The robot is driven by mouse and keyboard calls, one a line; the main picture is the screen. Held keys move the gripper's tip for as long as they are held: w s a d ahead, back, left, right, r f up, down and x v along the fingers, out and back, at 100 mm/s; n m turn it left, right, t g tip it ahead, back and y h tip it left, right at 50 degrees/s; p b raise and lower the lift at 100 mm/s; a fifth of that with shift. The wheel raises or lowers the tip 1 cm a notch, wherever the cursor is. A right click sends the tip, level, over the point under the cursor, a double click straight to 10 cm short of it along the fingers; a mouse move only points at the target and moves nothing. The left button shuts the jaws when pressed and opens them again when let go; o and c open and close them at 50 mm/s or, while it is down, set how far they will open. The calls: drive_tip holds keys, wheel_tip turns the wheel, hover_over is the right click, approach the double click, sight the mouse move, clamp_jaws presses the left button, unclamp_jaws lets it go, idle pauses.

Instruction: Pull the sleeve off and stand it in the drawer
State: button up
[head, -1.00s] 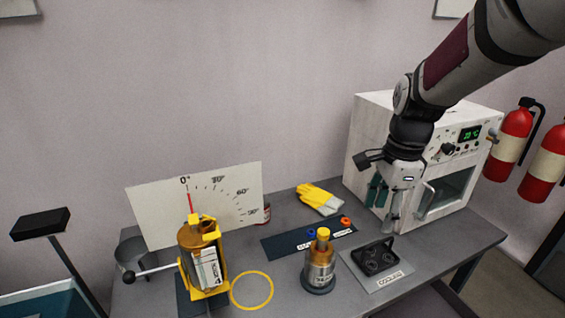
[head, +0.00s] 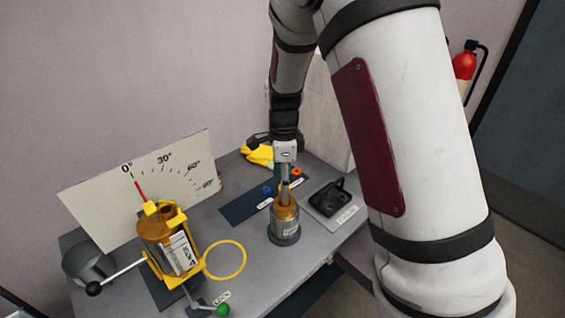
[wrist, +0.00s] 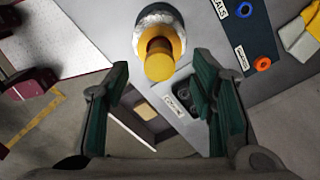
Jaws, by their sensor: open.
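A recessed opening below the table edge (wrist: 150,118) may be the drawer; I cannot tell.
At the left stand a yellow-framed brown canister (head: 172,240), a dial board (head: 110,200) and a yellow ring (head: 224,278). A green-knobbed lever (head: 223,310) sits in front.

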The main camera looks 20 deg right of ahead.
drive_tip(key=shift+f, duration=2.8)
clamp_jaws()
drive_tip(key=c, duration=0.7)
unclamp_jaws()
clamp_jaws()
drive_tip(key=shift+r+p, duration=0.5)
drive_tip(key=shift+r, duration=0.25)
drive_tip(key=shift+r+p, duration=0.8)
drive_tip(key=shift+r, duration=1.4)
